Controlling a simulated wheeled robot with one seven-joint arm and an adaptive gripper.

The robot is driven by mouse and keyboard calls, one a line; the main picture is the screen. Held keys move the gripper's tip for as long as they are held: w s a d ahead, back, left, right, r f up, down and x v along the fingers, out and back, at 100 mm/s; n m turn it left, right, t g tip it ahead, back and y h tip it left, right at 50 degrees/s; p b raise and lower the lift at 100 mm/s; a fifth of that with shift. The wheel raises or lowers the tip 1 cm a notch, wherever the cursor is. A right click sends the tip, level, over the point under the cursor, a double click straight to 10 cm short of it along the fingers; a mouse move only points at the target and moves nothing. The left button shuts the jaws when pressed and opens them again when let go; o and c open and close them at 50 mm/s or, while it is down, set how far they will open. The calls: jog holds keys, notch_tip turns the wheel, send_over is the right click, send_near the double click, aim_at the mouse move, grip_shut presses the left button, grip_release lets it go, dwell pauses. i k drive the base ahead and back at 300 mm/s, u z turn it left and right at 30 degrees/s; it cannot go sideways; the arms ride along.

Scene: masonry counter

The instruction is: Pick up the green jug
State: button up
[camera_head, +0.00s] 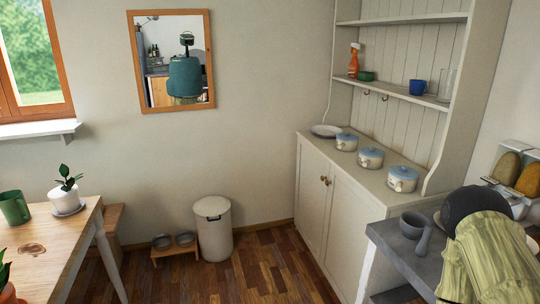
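A green jug (14,207) stands upright on the wooden table (60,240) at the left edge of the view. It looks like a mug-shaped vessel with a handle. It is close to a white potted plant (66,192) on a saucer, with a small gap between them. A smaller green cup (366,76) sits on the wall shelf at the right. My gripper is not in view.
A white bin (213,229) and a low stand with two bowls (174,243) are on the floor against the wall. A cabinet (322,198) and a dark counter (397,245) are at right. A striped yellow-green form (490,262) with a dark rounded top fills the lower right. Wooden floor between is clear.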

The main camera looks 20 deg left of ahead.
aim_at(14, 205)
jog(key=u, duration=0.25)
jog(key=i, duration=1.7)
jog(key=u, duration=1.5)
jog(key=i, duration=0.85)
jog(key=u, duration=1)
